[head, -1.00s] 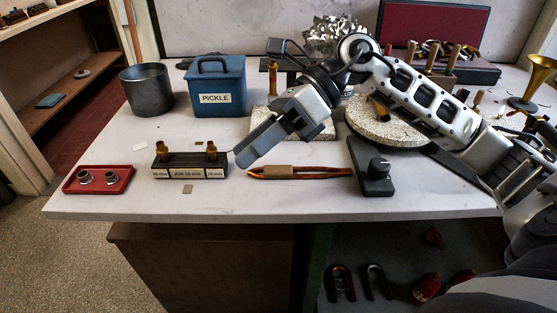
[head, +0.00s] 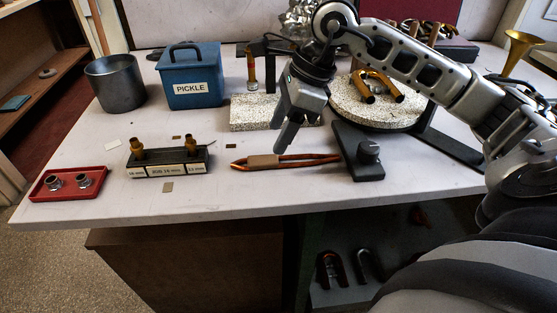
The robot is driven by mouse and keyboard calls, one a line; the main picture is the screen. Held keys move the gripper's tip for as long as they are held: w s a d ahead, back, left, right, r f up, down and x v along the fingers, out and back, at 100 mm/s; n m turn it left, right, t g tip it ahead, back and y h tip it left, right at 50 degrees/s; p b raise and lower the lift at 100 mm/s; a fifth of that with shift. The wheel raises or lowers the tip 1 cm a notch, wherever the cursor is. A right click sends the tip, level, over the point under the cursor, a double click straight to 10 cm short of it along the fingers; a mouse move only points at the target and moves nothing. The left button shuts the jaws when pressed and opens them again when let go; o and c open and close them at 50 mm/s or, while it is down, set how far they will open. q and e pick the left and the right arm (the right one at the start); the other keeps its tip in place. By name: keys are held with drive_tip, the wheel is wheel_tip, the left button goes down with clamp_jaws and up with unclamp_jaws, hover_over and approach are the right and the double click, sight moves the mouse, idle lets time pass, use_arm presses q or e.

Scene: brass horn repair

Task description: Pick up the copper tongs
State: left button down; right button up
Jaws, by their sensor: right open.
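The copper tongs (head: 310,160) lie flat on the white bench near its front, with a brown wrapped grip around the middle and the tips pointing left. My right gripper (head: 282,148) points down just above or behind the tongs' wrapped part, and its fingers look apart and empty. I cannot tell whether a fingertip touches the tongs. My left gripper is not in view.
A black block with a knob (head: 367,165) sits right beside the tongs' right end. A labelled fitting stand (head: 167,170) is to the left, a red tray (head: 45,192) farther left. Behind are a blue PICKLE box (head: 190,72), a grey pot (head: 117,90) and a round speckled slab (head: 372,115).

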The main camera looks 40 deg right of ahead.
sight(270, 159)
drive_tip(key=shift+s+d+x, duration=0.1)
drive_tip(key=shift+s+x, duration=0.05)
drive_tip(key=shift+x, duration=1.2)
drive_tip(key=shift+s+d+x, duration=0.1)
drive_tip(key=shift+s+x, duration=0.05)
drive_tip(key=shift+x, duration=1.15)
drive_tip(key=shift+f, duration=0.1)
drive_tip(key=c, duration=1.1)
